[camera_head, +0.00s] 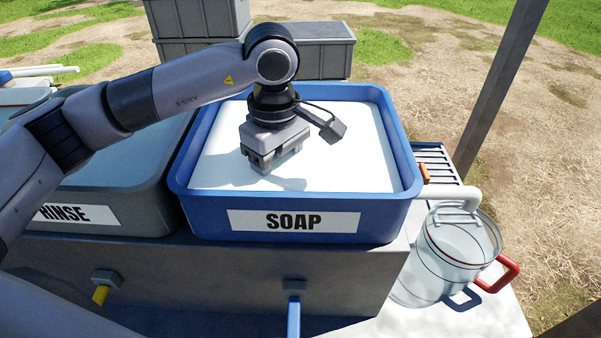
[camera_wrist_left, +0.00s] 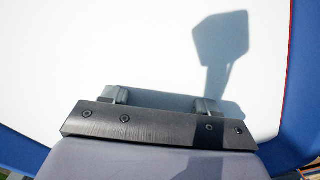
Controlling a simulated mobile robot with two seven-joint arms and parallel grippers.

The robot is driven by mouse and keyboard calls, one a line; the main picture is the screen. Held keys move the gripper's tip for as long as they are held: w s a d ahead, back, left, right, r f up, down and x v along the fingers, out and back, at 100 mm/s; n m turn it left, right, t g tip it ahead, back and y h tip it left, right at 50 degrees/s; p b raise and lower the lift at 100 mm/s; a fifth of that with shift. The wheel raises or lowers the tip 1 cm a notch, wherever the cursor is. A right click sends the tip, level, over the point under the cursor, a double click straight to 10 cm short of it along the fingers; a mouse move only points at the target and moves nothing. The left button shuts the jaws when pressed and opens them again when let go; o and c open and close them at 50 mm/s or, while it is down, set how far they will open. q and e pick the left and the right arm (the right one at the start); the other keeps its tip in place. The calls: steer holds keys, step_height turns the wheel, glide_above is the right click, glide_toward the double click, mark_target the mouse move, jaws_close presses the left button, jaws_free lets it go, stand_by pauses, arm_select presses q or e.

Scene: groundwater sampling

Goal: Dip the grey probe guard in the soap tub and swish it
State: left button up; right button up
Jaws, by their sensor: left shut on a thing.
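The blue soap tub (camera_head: 405,150), labelled SOAP, is filled with a white, opaque surface (camera_head: 345,160). My left gripper (camera_head: 275,164) points down over the left-middle part of the tub, low at the white surface. In the left wrist view its two fingers (camera_wrist_left: 162,102) are closed on the grey probe guard (camera_wrist_left: 165,99), of which only a grey strip shows between them. The rest of the guard is hidden, and I cannot tell how deep it sits. My right gripper is not in view.
A grey rinse tub (camera_head: 120,185) stands left of the soap tub. A clear jug (camera_head: 455,250) with a red handle stands right, beside a slotted rack (camera_head: 436,163). Grey crates (camera_head: 310,48) stand behind. A post (camera_head: 500,85) rises at the right.

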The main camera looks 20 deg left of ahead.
arm_select(q)
steer(key=shift+s+a, duration=0.3)
steer(key=shift+a, duration=0.6)
steer(key=w+d, duration=0.1)
steer(key=d, duration=0.2)
steer(key=w+d, duration=0.1)
steer(key=d, duration=0.5)
steer(key=shift+w+d+b, duration=0.3)
steer(key=shift+w+d, duration=0.05)
steer(key=shift+w, duration=0.05)
steer(key=a, duration=0.3)
steer(key=s+a+b, duration=0.1)
steer(key=a, duration=0.1)
steer(key=s+a+b, duration=0.1)
steer(key=a, duration=0.2)
steer(key=shift+s+a, duration=0.25)
steer(key=shift+a, duration=0.05)
steer(key=shift+s+a, duration=0.2)
steer(key=shift+a, duration=0.3)
steer(key=shift+w+d, duration=0.5)
steer(key=shift+d, duration=1.1)
steer(key=shift+w+d, duration=0.45)
steer(key=shift+d, duration=1.15)
steer(key=shift+w+d, duration=0.5)
steer(key=shift+d, duration=1.1)
